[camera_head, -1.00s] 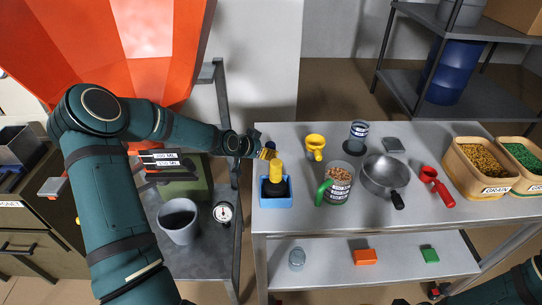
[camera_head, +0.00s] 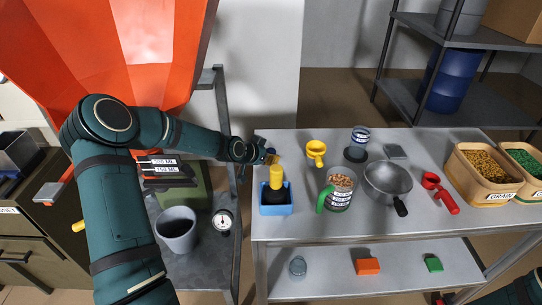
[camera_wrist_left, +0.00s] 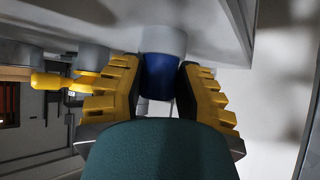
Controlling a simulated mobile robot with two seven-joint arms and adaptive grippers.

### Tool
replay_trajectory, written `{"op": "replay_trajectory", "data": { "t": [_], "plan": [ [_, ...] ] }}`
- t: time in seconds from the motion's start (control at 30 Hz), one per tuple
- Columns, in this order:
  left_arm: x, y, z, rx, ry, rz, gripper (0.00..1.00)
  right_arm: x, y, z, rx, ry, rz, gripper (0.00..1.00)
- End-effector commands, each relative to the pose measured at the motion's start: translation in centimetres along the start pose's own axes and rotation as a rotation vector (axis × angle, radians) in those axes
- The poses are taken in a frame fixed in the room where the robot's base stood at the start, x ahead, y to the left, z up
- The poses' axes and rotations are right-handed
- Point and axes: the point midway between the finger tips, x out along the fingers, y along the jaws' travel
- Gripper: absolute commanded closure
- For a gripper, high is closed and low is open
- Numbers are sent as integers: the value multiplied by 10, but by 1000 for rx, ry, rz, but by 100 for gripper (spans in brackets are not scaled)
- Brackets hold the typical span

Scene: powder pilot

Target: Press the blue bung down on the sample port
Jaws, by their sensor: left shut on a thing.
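My left gripper (camera_head: 269,158) is at the back left corner of the metal table, just behind a yellow-handled tool. Its yellow fingers (camera_wrist_left: 157,88) are shut on the blue bung (camera_wrist_left: 158,82), seen in the left wrist view. A bit of blue shows at the fingertips in the head view. A pale grey round piece (camera_wrist_left: 164,40) adjoins the bung's far end; I cannot tell if it is the sample port or part of the bung. I cannot make out the sample port for certain. My right gripper is out of view.
The orange hopper (camera_head: 150,60) hangs at upper left.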

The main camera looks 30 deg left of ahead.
Motion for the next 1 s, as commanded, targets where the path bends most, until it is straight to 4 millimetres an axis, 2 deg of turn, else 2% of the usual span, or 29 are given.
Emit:
{"op": "replay_trajectory", "data": {
  "t": [0.27, 1.0],
  "plan": [
    [-1, 1, -2, 0, -1, 2, 100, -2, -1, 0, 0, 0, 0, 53],
    [-22, 0, -28, -1, -1, 1, 100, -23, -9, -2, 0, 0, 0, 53]
  ]
}}
